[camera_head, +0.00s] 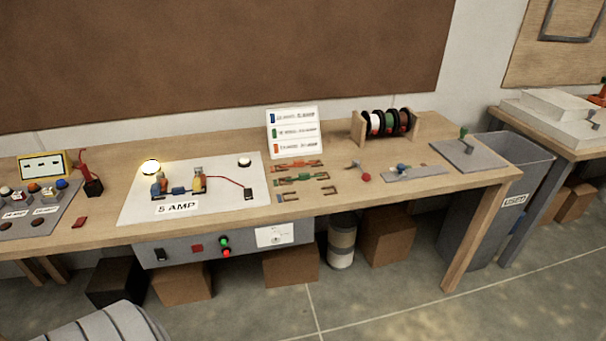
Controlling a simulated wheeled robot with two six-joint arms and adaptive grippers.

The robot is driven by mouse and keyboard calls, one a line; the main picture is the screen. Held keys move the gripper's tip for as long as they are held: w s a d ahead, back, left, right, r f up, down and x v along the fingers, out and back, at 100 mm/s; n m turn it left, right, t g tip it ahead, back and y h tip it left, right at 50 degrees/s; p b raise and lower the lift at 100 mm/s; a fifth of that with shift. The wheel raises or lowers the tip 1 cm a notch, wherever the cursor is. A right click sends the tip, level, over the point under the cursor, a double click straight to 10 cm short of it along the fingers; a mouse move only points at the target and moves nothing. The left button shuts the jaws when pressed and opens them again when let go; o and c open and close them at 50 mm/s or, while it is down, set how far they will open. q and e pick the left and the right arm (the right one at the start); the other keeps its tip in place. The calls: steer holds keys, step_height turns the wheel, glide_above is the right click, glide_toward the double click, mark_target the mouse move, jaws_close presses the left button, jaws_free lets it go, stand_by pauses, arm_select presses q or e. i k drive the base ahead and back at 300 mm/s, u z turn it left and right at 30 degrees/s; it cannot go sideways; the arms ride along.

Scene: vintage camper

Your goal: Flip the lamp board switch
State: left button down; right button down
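The lamp board (225,172) is a white panel lying on the wooden bench, with a "5 AMP" label at its front. A red wire runs to a small black block (248,194) at the right edge. A white round knob (244,162) is at the back right. A grey panel under the bench edge carries a black switch (160,255), a red square (197,248), and green (224,241) and red (227,252) round lights. I cannot tell which part is the board's switch. Neither gripper is in view.
Coloured fuse-like parts (298,166) and a standing label card (292,132) are right of the board. A spool rack (387,124) stands behind. A button box (42,202) and yellow-framed meter (42,166) are at left. A grey bin (490,205) stands at right.

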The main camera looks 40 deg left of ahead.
mark_target(248, 192)
steer(key=i, duration=0.75)
steer(key=u, duration=0.7)
steer(key=i, duration=0.4)
steer(key=u, duration=0.45)
